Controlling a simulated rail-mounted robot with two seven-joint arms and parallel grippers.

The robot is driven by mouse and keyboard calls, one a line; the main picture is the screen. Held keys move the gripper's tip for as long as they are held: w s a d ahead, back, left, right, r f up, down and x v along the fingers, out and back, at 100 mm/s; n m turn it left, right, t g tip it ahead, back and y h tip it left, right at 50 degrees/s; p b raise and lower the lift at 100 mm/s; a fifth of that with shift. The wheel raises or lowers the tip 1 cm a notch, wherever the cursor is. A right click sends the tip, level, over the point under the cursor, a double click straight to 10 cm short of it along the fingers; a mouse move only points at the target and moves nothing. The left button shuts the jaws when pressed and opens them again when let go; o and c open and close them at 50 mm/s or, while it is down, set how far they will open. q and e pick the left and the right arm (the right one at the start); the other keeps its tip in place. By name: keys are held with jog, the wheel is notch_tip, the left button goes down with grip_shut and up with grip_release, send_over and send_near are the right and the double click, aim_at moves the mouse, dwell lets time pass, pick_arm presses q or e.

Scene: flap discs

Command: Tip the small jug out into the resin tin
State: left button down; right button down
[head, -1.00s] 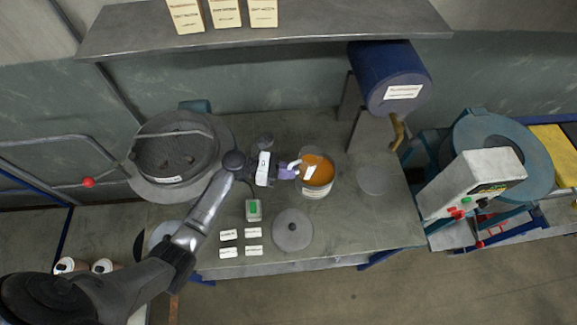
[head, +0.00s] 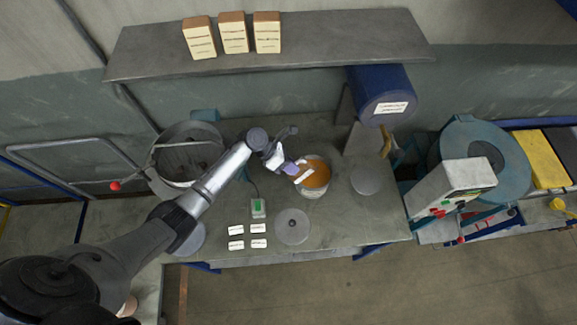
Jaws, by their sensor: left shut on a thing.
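The resin tin (head: 316,189) is a pale round tin standing on the bench, open at the top, with orange content. My left gripper (head: 283,164) reaches in from the left and is shut on a small lavender thing (head: 291,169), which looks like the small jug. The jug is at the tin's left rim, small and partly covered by the gripper. Its exact tilt, and whether anything runs out, I cannot tell. A pale strip (head: 304,175) shows over the orange content beside it; I cannot tell what it is. My right gripper is not in view.
A round grey drum (head: 184,165) stands left of the tin. A blue roller (head: 381,95) stands behind right, with a grey disc (head: 365,179) in front. Another disc (head: 292,226), a green-buttoned box (head: 258,208) and several white cards (head: 237,230) lie towards the front.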

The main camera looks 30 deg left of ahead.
pick_arm(q)
jog(key=w+r+g+p, duration=0.1)
jog(key=w+d+r+n+g+y+p, duration=0.1)
jog(key=p, duration=0.1)
jog(key=w+r+g+y+p, duration=0.1)
jog(key=r+p, duration=0.1)
jog(key=shift+w+d+n+g, duration=0.1)
jog(key=shift+d+n+g, duration=0.25)
jog(key=shift+n+g, duration=0.05)
jog(key=shift+w+d+r+g+y, duration=0.15)
jog(key=shift+w+g+y, duration=0.15)
jog(key=shift+y, duration=0.1)
jog(key=shift+w+d+g, duration=0.15)
jog(key=shift+w+g, duration=0.15)
jog(key=w+g+b, duration=0.1)
jog(key=b, duration=0.1)
jog(key=w+d+n+g+y+b, duration=0.1)
jog(key=b, duration=0.1)
jog(key=w+r+g+b, duration=0.1)
jog(key=b, duration=0.1)
jog(key=shift+d+n+y+b, duration=0.3)
jog(key=shift+y, duration=0.1)
jog(key=shift+r, duration=0.1)
